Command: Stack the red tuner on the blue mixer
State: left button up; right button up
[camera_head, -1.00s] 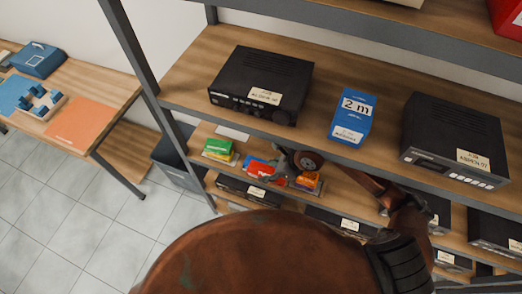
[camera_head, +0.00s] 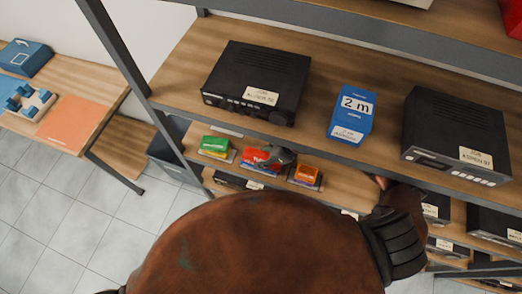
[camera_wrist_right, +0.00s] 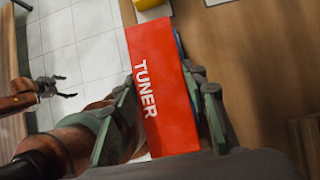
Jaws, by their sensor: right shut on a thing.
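The red tuner (camera_head: 256,154) is on or just above the lower shelf, between a green box and an orange box. The right wrist view shows its red face lettered TUNER (camera_wrist_right: 160,100), between the two fingers of my right gripper (camera_wrist_right: 163,112). A blue edge (camera_wrist_right: 180,42) shows beside the tuner; I cannot tell whether this is the blue mixer. My left gripper (camera_wrist_right: 54,87) appears open and empty over the floor in the right wrist view; it is outside the head view.
The green box (camera_head: 215,144) and orange box (camera_head: 307,174) flank the tuner closely. The upper shelf (camera_head: 185,75) overhangs them and holds two black units (camera_head: 257,75) (camera_head: 455,130) and a blue "2 m" box (camera_head: 352,112). A table (camera_head: 112,88) stands left.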

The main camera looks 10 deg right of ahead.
jog(key=shift+w+a+r, duration=0.3)
jog(key=shift+w+r, duration=0.25)
jog(key=shift+r, duration=0.2)
jog(key=shift+d+b+x, duration=0.2)
jog(key=shift+b+x, duration=0.5)
jog(key=shift+x, duration=0.45)
jog(key=shift+f, duration=0.3)
jog(key=shift+s+d+f, duration=0.1)
jog(key=shift+s+d, duration=0.1)
jog(key=shift+d, duration=0.05)
jog(key=shift+w+a+f, duration=0.1)
jog(key=shift+b, duration=0.35)
jog(key=shift+f+b, duration=0.6)
